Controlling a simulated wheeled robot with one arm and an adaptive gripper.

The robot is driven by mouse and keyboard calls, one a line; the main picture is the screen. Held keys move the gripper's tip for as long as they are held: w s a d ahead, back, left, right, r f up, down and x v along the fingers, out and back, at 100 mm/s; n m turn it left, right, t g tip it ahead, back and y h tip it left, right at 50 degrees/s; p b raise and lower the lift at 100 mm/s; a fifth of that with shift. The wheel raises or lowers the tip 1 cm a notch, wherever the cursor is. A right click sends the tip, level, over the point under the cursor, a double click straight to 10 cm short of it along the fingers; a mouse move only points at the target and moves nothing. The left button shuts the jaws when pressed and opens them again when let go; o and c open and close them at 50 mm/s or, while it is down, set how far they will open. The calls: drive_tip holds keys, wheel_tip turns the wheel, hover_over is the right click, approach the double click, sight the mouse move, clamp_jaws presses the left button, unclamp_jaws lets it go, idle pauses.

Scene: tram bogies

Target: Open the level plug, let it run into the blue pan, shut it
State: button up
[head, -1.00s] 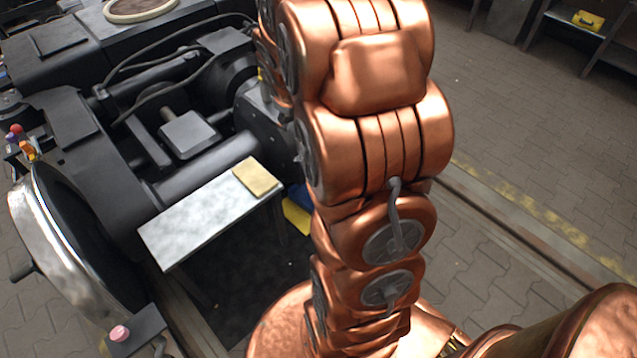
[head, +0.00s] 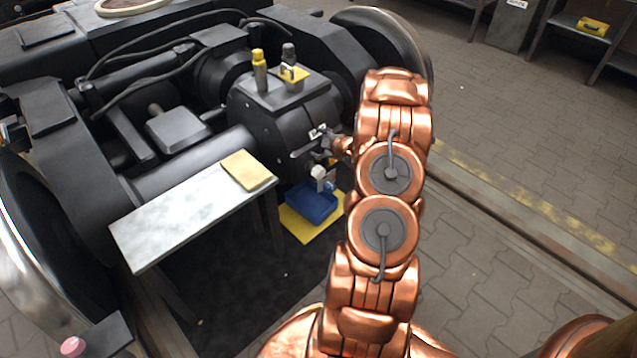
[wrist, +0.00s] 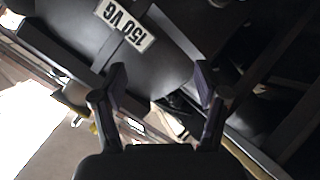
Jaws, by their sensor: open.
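My gripper (head: 308,152) is open and empty at the gearbox's front face, above the pan. Its two fingers also show spread in the wrist view (wrist: 160,88), with the dark housing beyond them. A small white-and-blue part (head: 320,178) shows just below the gripper. I cannot make out the level plug for certain in either view.
The pan rests on a yellow mat (head: 300,230). A bench (head: 180,220) with a tan cloth (head: 246,170) stands left of the gripper. Wheels flank the bogie.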

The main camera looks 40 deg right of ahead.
sight(321, 175)
drive_tip(key=s+f+t+b, duration=0.1)
drive_tip(key=s+f+b, duration=0.1)
drive_tip(key=f, duration=0.2)
drive_tip(key=s+f+t+y+b, duration=0.1)
drive_tip(key=s+f+t+b, duration=0.1)
drive_tip(key=f, duration=0.3)
drive_tip(key=s+f+t+b, duration=0.2)
drive_tip(key=f+b, duration=0.1)
drive_tip(key=f, duration=0.2)
drive_tip(key=shift+s+n+b, duration=0.15)
drive_tip(key=shift+n+b, duration=0.15)
drive_tip(key=shift+n, duration=0.1)
drive_tip(key=shift+t+y, duration=0.3)
drive_tip(key=shift+w+f+b, duration=0.15)
drive_tip(key=shift+w+b, duration=0.65)
drive_tip(key=shift+w, duration=0.95)
drive_tip(key=shift+w+f+b, duration=0.1)
drive_tip(key=shift+w+b, duration=0.7)
drive_tip(key=shift+w, duration=0.9)
drive_tip(key=c, duration=1.2)
